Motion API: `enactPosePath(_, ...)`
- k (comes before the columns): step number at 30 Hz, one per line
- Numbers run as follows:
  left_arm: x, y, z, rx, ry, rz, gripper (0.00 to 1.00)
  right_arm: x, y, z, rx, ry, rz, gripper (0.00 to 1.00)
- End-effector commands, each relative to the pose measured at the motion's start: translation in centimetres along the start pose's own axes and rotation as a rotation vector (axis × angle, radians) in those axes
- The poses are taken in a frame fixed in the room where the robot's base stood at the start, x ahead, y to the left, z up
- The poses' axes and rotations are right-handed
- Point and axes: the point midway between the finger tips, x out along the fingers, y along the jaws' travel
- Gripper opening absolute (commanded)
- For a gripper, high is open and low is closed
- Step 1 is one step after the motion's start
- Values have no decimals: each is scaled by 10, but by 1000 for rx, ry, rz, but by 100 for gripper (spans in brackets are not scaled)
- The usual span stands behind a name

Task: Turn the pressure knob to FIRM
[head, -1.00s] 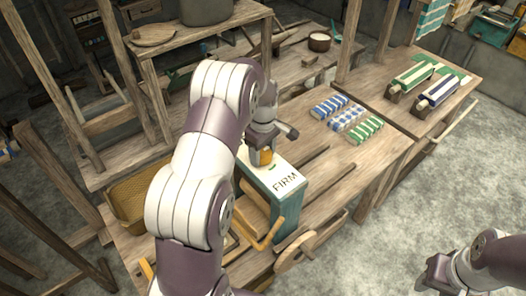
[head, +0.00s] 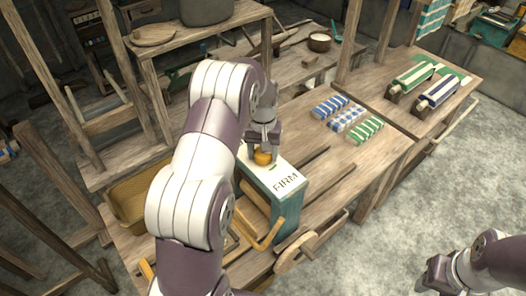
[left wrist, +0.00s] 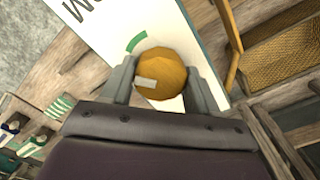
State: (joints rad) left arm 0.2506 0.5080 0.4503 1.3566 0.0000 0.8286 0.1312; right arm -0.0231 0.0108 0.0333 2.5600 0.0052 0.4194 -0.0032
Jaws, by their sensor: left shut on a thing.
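The pressure knob is a round orange-yellow knob (head: 262,157) on the white top of a teal box (head: 287,208). The word FIRM is printed on that top, with a green arc mark near the knob. In the left wrist view the knob (left wrist: 160,75) sits between both fingers of my left gripper (left wrist: 162,84), which is shut on it. A pale pointer mark on the knob faces left, and the green arc lies just above it in that view. In the head view my left gripper (head: 263,150) reaches down onto the knob. My right gripper (head: 432,280) hangs at the lower right, away from the box; its fingers are unclear.
Two striped rolls (head: 438,92) rest farther right. A brown woven basket (head: 128,205) stands left of my left arm. A wooden wheel (head: 296,254) sits at the bench's front.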

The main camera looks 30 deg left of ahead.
Motion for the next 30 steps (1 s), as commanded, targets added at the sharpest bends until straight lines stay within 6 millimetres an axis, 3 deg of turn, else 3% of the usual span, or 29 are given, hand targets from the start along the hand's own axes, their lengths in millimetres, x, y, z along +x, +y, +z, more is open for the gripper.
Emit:
enactPosePath(15,-4,0,-4,457,14,-2,29,0,0,0,0,0,0,43)
enactPosePath(30,-5,0,-4,684,15,-3,29,0,0,0,0,0,0,43)
